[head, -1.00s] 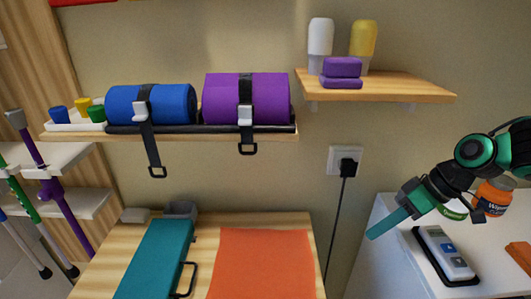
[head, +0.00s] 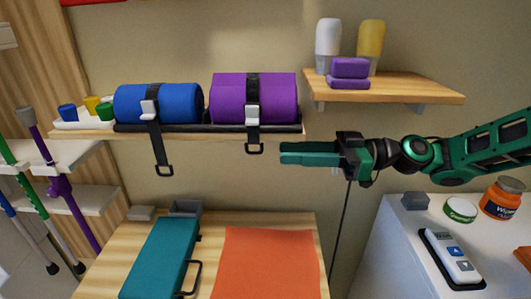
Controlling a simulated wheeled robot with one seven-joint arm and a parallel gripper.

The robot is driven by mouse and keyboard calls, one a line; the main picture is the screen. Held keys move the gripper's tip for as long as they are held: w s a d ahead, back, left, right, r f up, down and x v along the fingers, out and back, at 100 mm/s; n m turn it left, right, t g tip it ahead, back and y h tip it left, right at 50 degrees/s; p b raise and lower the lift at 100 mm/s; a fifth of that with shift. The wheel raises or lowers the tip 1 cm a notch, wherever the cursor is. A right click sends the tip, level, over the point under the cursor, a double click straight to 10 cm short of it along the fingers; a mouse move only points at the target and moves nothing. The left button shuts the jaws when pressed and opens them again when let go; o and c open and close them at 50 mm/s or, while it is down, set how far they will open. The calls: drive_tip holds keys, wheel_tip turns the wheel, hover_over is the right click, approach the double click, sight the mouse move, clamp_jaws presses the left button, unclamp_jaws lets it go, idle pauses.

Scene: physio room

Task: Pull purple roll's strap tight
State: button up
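The purple roll (head: 280,98) lies on a black tray on the wall shelf. A black strap (head: 253,90) runs over it through a white buckle (head: 252,114). The strap's free end hangs below the shelf edge and ends in a black ring (head: 254,148). My gripper (head: 282,153) is to the right of the ring at about its height in the picture, pointing left, apart from it. Its green fingers overlap in this side view, so I cannot tell whether they are open or shut.
A blue roll (head: 185,103) with its own strap and hanging ring (head: 164,170) lies to the left. A higher shelf (head: 430,92) on the right holds bottles and purple blocks. A table (head: 212,243) with a teal case (head: 160,258) and orange mat (head: 268,262) stands below.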

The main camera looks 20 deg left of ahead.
sight(262, 150)
drive_tip(key=x, duration=0.7)
drive_tip(key=shift+a, duration=0.15)
clamp_jaws()
drive_tip(key=shift+w, duration=0.1)
idle(1.1)
